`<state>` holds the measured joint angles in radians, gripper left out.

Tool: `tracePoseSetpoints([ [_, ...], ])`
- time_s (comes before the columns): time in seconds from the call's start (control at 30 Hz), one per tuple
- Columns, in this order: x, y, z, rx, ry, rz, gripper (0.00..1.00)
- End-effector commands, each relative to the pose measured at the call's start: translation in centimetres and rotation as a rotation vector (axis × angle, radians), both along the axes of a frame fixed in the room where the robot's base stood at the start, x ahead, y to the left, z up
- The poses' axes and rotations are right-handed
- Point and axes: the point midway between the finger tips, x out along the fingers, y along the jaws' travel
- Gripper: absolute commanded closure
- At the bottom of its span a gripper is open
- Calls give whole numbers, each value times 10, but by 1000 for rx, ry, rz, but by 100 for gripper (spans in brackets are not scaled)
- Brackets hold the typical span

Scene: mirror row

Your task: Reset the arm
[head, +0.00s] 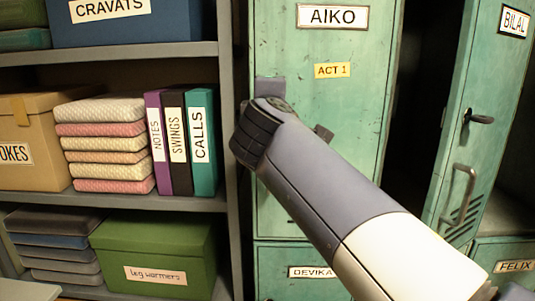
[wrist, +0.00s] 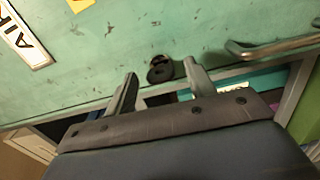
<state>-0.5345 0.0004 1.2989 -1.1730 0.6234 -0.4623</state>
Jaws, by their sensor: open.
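My arm reaches from the lower right of the head view across the green AIKO locker door (head: 330,55). My gripper (wrist: 160,76) is open in the wrist view, its two fingers apart and holding nothing. A dark round knob or lock (wrist: 160,72) on the green door shows between the fingertips; I cannot tell whether they touch it. A metal pull handle (wrist: 275,46) is to the right of the fingers. In the head view my arm's end covers the door's left part, and the fingertips are not clear there. The AIKO door looks shut.
The BILAL locker door (head: 470,125) stands open at the right, with a dark interior beside it. Shelves (head: 120,204) at the left hold binders (head: 180,140), folded cloths (head: 105,145), a tan box (head: 35,130) and a green leg warmers box (head: 155,250). The DEVIKA locker (head: 285,255) is below.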

Motion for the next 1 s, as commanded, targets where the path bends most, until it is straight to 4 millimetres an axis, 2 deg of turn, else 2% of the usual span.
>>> tracePoseSetpoints([
  [0.47, -2, 0, 0, -2, 0, 1, 48],
  [0.63, -22, 2, 0, 0, -2, 3, 48],
  [1.0, -87, 4, 0, 2, -1, 5, 48],
])
